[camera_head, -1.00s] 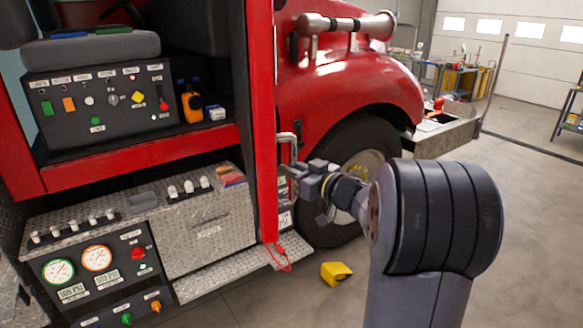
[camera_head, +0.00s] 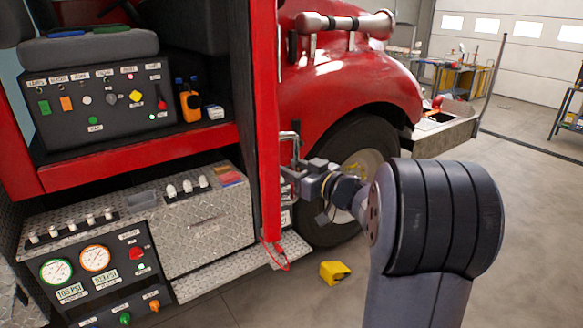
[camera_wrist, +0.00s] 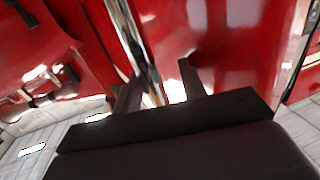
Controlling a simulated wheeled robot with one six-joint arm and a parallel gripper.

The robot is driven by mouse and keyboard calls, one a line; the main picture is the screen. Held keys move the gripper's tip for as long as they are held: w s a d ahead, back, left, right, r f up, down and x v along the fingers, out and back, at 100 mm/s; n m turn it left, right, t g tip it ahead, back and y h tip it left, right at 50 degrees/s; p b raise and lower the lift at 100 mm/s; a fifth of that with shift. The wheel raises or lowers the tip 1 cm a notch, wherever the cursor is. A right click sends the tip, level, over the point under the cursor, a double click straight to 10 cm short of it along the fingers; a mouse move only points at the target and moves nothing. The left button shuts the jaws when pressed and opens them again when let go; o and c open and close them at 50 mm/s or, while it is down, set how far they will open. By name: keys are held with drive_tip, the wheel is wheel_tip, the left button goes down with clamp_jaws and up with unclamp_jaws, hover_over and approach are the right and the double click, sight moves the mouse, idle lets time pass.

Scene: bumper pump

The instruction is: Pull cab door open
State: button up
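The red cab door (camera_head: 266,120) stands swung out from the cab, seen nearly edge-on in the head view. Its chrome handle (camera_head: 290,142) is on the right face of the door. My gripper (camera_head: 293,181) is at the lower part of this handle, close to the door's right face. In the wrist view my two dark fingers (camera_wrist: 160,88) stand apart in front of the red door panel (camera_wrist: 225,45). A bright metal bar shows between them, nearer the left finger. Contact with the handle is not clear.
The cab opening with a switch panel (camera_head: 100,100) is left of the door. A diamond-plate step (camera_head: 240,268) and a red cord (camera_head: 275,256) are below. A yellow wheel chock (camera_head: 334,272) lies on the floor by the front wheel (camera_head: 352,165).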

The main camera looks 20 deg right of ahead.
drive_tip(key=b+v, duration=0.2)
drive_tip(key=v, duration=0.8)
drive_tip(key=shift+s, duration=0.25)
